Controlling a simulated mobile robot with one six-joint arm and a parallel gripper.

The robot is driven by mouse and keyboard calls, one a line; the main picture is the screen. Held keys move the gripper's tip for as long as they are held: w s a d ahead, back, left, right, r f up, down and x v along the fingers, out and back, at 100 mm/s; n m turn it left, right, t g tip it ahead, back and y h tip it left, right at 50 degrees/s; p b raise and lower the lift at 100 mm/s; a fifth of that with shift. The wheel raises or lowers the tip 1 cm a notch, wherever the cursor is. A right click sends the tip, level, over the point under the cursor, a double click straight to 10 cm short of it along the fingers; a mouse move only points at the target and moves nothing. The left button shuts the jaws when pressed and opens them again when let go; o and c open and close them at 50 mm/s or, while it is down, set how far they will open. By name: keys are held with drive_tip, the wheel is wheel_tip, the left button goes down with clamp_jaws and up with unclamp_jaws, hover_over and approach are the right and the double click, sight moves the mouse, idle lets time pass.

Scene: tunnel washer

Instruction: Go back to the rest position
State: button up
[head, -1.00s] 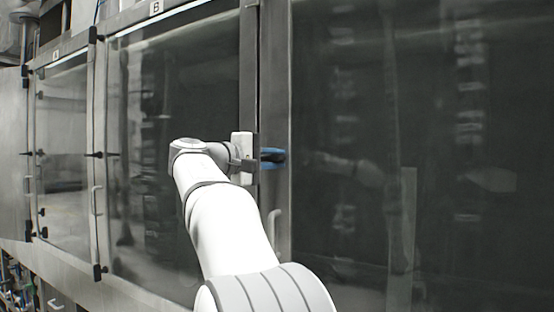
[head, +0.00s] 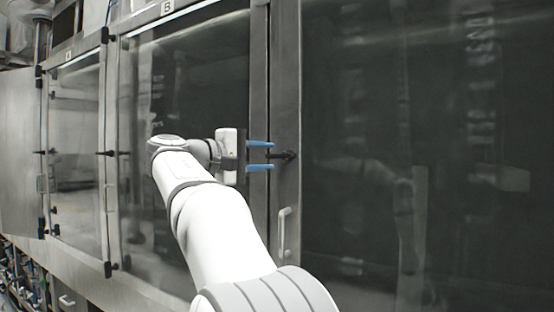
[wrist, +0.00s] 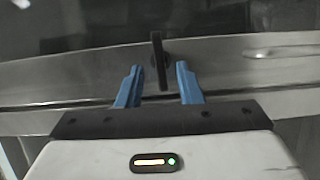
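My gripper (head: 262,156) is open in front of the metal door frame of the washer, its two blue fingers spread apart. A black latch (head: 284,156) on that frame sits at the level of the gap between the fingertips. In the wrist view my gripper (wrist: 158,75) shows its blue fingers apart on either side of the black latch (wrist: 159,58). Neither finger appears to touch the latch. The exact depth of the latch between the fingers is hard to tell.
A silver handle (head: 284,231) is below the latch. A large dark glass panel (head: 430,150) fills the right side. Door B (head: 185,80) stands behind my arm, and a smaller glass door (head: 75,150) is further left. A metal panel (head: 18,150) stands at the far left.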

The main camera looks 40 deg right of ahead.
drive_tip(key=shift+a, duration=0.95)
drive_tip(key=s+a+f+n+t+y, duration=0.1)
drive_tip(key=a+f+n+t+y, duration=0.15)
drive_tip(key=f, duration=0.55)
drive_tip(key=a+f+n+t+y, duration=0.1)
drive_tip(key=f+y, duration=0.2)
drive_tip(key=f, duration=0.4)
drive_tip(key=s+a+f+m+y, duration=0.1)
drive_tip(key=s+a+f+y, duration=0.3)
drive_tip(key=f, duration=0.6)
drive_tip(key=s+a+f+m+y, duration=0.1)
drive_tip(key=s+a+f+y, duration=0.3)
drive_tip(key=s+a+f, duration=0.4)
drive_tip(key=s+a+f+m+y, duration=0.1)
drive_tip(key=s+a+f+y, duration=0.3)
drive_tip(key=f, duration=0.9)
drive_tip(key=s+a+g, duration=0.1)
drive_tip(key=s+a, duration=0.1)
drive_tip(key=shift+s+a+f+p, duration=0.15)
drive_tip(key=shift+a+f+p, duration=0.05)
drive_tip(key=shift+a+p, duration=0.2)
drive_tip(key=shift+y, duration=0.25)
